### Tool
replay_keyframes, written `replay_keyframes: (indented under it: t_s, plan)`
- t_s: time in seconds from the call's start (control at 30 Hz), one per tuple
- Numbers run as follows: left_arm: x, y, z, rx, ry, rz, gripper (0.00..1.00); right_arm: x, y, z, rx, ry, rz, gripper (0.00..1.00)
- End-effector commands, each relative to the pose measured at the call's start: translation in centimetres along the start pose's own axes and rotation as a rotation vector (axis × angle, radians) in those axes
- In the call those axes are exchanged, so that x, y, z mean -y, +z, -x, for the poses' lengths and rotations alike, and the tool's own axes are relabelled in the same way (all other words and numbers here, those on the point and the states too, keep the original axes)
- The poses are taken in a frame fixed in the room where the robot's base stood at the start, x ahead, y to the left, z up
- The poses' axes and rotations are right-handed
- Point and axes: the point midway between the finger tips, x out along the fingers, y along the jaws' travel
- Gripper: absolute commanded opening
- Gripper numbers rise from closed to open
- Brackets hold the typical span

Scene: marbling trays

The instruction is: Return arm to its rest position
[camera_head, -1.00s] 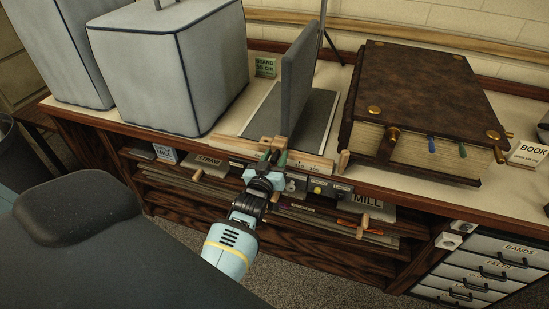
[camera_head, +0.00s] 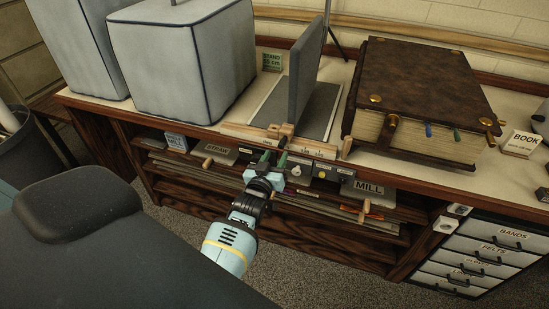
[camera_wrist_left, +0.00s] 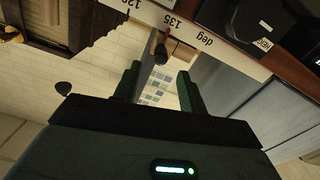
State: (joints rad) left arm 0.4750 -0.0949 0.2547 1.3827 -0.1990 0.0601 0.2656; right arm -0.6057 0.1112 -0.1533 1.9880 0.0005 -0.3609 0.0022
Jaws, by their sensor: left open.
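My left gripper (camera_head: 272,160) is in front of the counter's front edge, near a panel with knobs (camera_head: 318,173). Its dark green fingers are apart and I see nothing held between them. In the left wrist view the gripper (camera_wrist_left: 160,88) also shows open. A dark, round-ended peg lies beyond the fingers there, close to a pale scale strip (camera_wrist_left: 180,25) marked "135" and "deg". My left arm comes up from the lower middle of the head view. My right gripper does not show.
An upright grey board (camera_head: 307,70) stands on the counter behind the gripper. Grey covered boxes (camera_head: 180,70) stand left and a large brown book (camera_head: 425,85) right. Shelves (camera_head: 290,215) with sheets lie below. Labelled drawers (camera_head: 480,262) are at lower right. Floor shows in front.

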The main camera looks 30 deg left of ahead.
Motion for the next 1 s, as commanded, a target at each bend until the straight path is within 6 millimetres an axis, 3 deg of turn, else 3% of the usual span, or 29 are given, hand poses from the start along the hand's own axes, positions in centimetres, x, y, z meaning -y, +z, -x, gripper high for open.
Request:
replay_keyframes:
  t_s: [0.7,0.87,1.0]
  plan:
    - [0.1,0.3,0.4,0.008,0.002,-0.006,0.41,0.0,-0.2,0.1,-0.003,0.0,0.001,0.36]
    - [0.7,2.6,3.7,0.078,0.014,-0.056,0.41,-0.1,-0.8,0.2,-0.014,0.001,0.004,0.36]
    - [1.3,6.0,9.4,0.195,0.045,-0.13,0.41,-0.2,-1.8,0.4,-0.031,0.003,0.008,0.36]
